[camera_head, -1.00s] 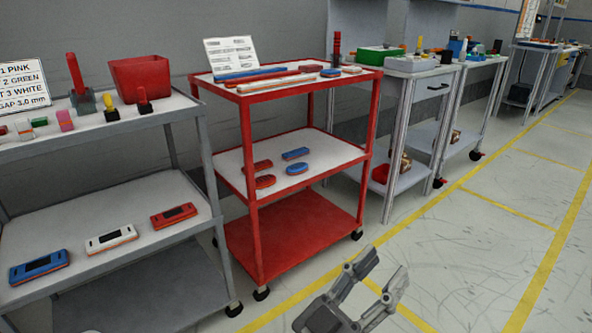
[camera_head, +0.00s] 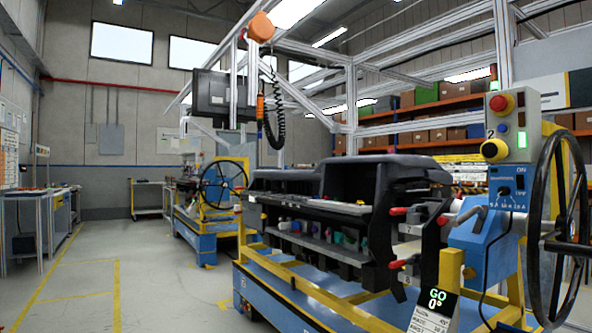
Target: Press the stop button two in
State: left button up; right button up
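A grey control box (camera_head: 514,125) marked with a 2 stands at the upper right, above the blue end of the dashboard stand. A red mushroom button (camera_head: 502,103) sticks out near its top, with a small blue button (camera_head: 503,127) below it. Lower down is a yellow knob (camera_head: 494,150) with a dark face. I cannot tell from here whether the red button is pressed in. Neither of my grippers shows in this view.
A black handwheel (camera_head: 556,230) stands right of the box. The dark dashboard module (camera_head: 345,190) sits on a blue and yellow stand (camera_head: 300,300). A sign reading GO 0° (camera_head: 434,305) is in front. Open floor (camera_head: 150,280) lies to the left.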

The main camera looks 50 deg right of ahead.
aim_at(497, 102)
jog(key=z, duration=2.7)
